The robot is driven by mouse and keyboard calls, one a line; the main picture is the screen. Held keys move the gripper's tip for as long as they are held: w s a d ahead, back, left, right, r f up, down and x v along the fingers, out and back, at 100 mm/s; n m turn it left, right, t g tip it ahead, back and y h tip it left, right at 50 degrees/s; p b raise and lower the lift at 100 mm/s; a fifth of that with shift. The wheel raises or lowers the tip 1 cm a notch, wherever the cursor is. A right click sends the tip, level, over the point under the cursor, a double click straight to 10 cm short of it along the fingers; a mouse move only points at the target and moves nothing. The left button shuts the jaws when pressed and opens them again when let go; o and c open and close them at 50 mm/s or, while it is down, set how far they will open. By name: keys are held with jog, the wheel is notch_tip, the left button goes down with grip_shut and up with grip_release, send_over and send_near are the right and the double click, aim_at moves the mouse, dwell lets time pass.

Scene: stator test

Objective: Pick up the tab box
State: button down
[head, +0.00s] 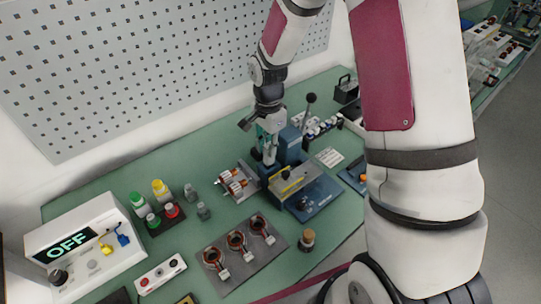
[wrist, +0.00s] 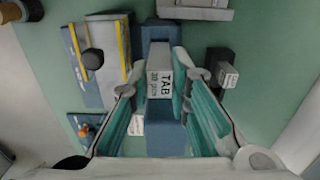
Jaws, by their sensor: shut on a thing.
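The tab box (wrist: 160,84) is a small pale grey box with a white label reading "TAB 20 pcs". In the wrist view it sits upright between the two teal-padded fingers of my gripper (wrist: 160,92), which is shut on it. In the head view my gripper (head: 268,150) points down beside the blue press (head: 291,147), near the middle of the bench. The box is too small and covered there to make out clearly. I cannot tell whether it touches anything below it.
A dark labelled box (wrist: 222,68) stands close to the right finger. The press base (head: 312,195) is in front, and a tray with copper coils (head: 236,181) is to the left. A plate with several coil rings (head: 240,262) lies in front. Bottles (head: 160,190) stand left.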

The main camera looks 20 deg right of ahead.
notch_tip(320, 180, up, 13)
jog(key=p, duration=0.2)
jog(key=shift+p, duration=0.35)
